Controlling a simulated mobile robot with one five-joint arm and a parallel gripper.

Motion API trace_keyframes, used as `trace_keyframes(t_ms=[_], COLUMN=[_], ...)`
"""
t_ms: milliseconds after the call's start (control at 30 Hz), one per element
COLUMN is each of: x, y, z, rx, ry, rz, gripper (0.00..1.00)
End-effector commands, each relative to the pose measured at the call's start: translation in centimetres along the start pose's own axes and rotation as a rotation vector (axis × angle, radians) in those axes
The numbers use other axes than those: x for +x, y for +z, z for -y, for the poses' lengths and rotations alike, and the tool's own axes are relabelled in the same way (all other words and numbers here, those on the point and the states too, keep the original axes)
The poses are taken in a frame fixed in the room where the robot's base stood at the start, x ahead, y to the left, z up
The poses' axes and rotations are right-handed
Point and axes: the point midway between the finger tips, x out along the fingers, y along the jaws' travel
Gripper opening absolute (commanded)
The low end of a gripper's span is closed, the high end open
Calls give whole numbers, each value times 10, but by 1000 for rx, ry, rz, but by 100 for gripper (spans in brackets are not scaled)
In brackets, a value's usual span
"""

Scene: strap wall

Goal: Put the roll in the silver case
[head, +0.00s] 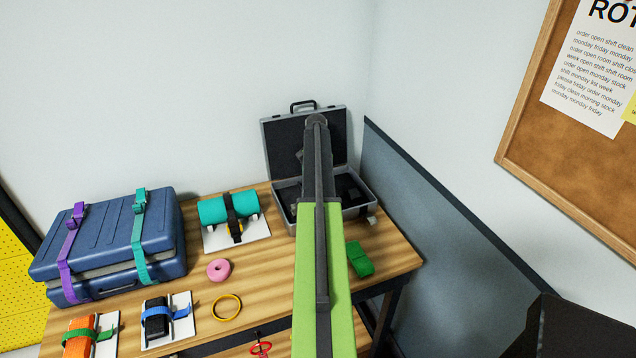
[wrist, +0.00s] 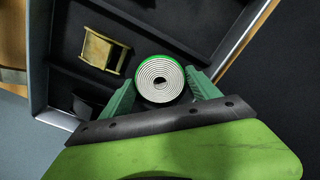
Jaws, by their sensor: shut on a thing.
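The silver case (head: 354,212) stands open at the back right of the table, its dark-lined lid raised against the wall. It also shows in the wrist view (wrist: 39,62), with dark compartments inside. My gripper (wrist: 160,80) is shut on the roll (wrist: 160,82), which has a green outer edge and a pale spiral end. The roll appears over the case interior; I cannot tell whether it touches the bottom. A brass-coloured buckle (wrist: 101,50) lies in a compartment to its left. In the head view my arm hides the roll and most of the gripper.
A blue case (head: 110,240) with purple and teal straps fills the table's left. A teal strapped roll (head: 226,208), pink ring (head: 219,270), yellow ring (head: 226,307) and green folded strap (head: 359,258) lie on the table. A grey-blue panel (head: 430,230) borders the right.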

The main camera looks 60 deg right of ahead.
Motion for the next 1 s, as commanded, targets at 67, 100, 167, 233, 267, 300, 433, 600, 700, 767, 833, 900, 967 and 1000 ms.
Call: trace_keyframes(t_ms=[67, 100, 167, 233, 267, 300, 433, 600, 700, 767, 833, 900, 967, 1000], x=[2, 2, 2, 2, 2, 2, 0, -14, -30, -42, -58, -74, -88, -96], y=[0, 0, 0, 0, 0, 0, 0, 0, 0, -1, -1, -1, -1, -1], z=[0, 0, 0, 0, 0, 0, -1, -1, -1, -1, -1, -1, -1, -1], rx=[0, 0, 0, 0, 0, 1, 1, 1, 1, 1, 1, 1, 1, 1], ry=[0, 0, 0, 0, 0, 0, 0, 0, 0, 0, 0, 0, 0, 0], rz=[0, 0, 0, 0, 0, 0, 0, 0, 0, 0, 0, 0, 0, 0], gripper=[73, 79, 80, 80, 80, 80, 80, 80, 80, 80, 80, 80, 80, 80])
